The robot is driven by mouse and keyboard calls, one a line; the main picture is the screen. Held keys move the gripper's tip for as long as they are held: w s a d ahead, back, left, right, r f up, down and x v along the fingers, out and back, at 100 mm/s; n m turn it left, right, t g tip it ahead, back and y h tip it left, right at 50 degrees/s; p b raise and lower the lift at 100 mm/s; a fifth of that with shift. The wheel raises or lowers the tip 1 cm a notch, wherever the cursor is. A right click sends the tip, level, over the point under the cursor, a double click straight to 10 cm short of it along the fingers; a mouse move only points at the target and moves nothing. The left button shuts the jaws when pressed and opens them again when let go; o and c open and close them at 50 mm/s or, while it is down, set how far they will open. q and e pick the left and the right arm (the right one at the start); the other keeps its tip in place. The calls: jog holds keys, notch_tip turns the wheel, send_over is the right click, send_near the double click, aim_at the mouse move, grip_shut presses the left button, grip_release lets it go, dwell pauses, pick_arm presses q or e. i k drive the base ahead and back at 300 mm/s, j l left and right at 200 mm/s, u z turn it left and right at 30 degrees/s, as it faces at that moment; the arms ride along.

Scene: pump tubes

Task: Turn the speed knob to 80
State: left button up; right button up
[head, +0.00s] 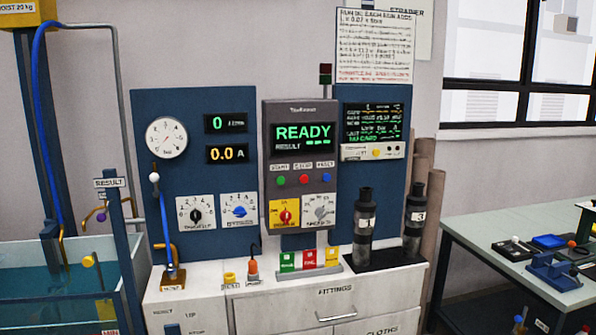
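Several dial knobs show on the test bench, and their labels are too blurred to read for certain. A grey knob (319,211) sits on a pale dial plate at the lower right of the grey control box (300,107). A red knob on a yellow plate (285,215) is beside it on the left. A black knob (195,214) and a blue knob (239,211) sit on white plates on the blue panel (220,110). I cannot read which number any knob points at. The box display (303,136) reads READY. Neither of my grippers is in view.
Two black pump tubes (363,225) (414,215) stand on a black mat at the cabinet's right. Coloured blocks (309,259) stand below the control box. A water tank (70,290) is at left, a grey side table (500,225) at right. The space before the knobs is clear.

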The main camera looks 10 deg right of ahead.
aim_at(320, 212)
jog(key=z, duration=1.15)
jog(key=i+l+z, duration=0.1)
jog(key=i+l, duration=0.95)
